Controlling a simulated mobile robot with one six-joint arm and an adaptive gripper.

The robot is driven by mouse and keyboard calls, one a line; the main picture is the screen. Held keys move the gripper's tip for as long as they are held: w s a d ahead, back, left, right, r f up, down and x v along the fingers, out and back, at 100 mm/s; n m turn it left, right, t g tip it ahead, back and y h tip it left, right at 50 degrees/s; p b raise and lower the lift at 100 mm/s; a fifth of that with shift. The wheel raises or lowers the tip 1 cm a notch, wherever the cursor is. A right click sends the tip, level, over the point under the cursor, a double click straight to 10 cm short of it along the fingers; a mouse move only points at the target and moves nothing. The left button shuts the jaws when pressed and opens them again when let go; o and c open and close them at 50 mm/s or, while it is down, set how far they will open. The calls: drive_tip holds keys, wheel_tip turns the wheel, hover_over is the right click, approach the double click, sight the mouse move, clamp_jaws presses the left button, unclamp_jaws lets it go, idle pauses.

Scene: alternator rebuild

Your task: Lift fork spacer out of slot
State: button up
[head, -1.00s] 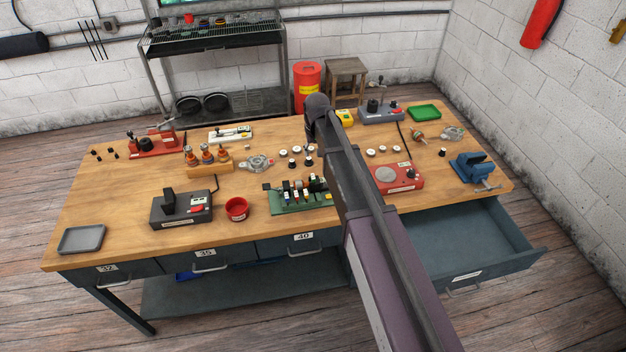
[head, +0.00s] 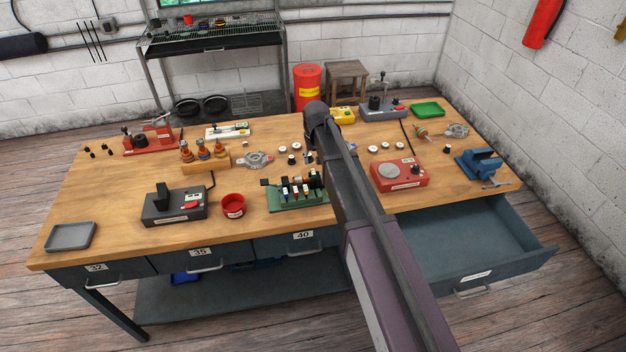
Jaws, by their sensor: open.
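My arm reaches over the bench from the lower right, its elbow above the middle of the bench. My gripper is not visible; the arm hides the area behind it. I cannot single out the fork spacer or its slot at this size. A green fixture (head: 290,202) holding several small upright coloured pieces stands at the bench's front middle, its right end against the arm's outline. A red box with a round grey disc (head: 398,175) sits right of the arm.
On the wooden bench (head: 110,215) are a black device (head: 173,206), a red cup (head: 233,206), a grey tray (head: 70,237), a wooden block with coils (head: 207,163) and a blue vise (head: 480,164). An open drawer (head: 535,262) juts out at front right.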

sight(313, 172)
drive_tip(key=shift+w+f+b, duration=0.1)
drive_tip(key=shift+f+b, duration=0.35)
drive_tip(key=shift+f, duration=0.3)
drive_tip(key=shift+w+a+f+b, duration=0.1)
drive_tip(key=shift+w+f+b, duration=0.1)
drive_tip(key=shift+f+b, duration=1.1)
drive_tip(key=shift+w+a+f+b, duration=0.1)
drive_tip(key=shift+w+f+b, duration=0.05)
drive_tip(key=shift+f+b, duration=1.1)
clamp_jaws()
